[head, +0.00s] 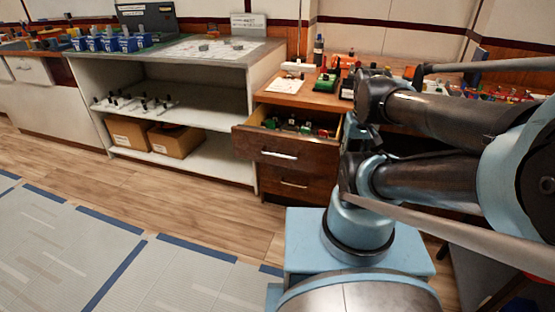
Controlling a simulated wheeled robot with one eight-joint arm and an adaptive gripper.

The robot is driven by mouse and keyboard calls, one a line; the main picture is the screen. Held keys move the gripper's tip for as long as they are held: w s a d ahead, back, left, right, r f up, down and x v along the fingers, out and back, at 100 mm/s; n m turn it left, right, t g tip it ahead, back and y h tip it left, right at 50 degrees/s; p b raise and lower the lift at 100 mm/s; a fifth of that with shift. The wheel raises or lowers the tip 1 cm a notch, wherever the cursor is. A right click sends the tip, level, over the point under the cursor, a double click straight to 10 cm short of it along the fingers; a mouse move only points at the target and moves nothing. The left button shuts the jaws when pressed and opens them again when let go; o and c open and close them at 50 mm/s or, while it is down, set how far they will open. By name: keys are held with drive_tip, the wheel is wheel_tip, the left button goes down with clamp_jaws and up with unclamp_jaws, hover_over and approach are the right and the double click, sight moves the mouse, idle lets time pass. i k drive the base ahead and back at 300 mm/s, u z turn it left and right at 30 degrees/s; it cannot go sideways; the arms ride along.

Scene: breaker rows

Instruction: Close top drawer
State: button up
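The top drawer (275,152) of the brown wooden cabinet stands pulled out, with its front face and metal handle (279,155) toward me. Several small red, green and dark parts lie inside it. Its right end is partly covered by my arm. The drawer below (293,183) looks closed, with a similar handle. My arm is folded at the right of the head view, in front of the cabinet's right side. My gripper cannot be made out, so its fingers and whether it holds anything are not shown.
White open shelving (180,79) stands left of the cabinet, with cardboard boxes (175,141) on its bottom shelf. Tools and components crowd the wooden countertop (305,97) above the drawer. Wooden floor (190,204) and a grey mat with blue stripes (60,250) lie clear at the left front.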

sight(284, 147)
drive_tip(key=k, duration=0.85)
drive_tip(key=u, duration=0.55)
drive_tip(key=i, duration=1)
drive_tip(key=k, duration=1.25)
drive_tip(key=z, duration=0.2)
drive_tip(key=i, duration=0.65)
drive_tip(key=z, duration=0.2)
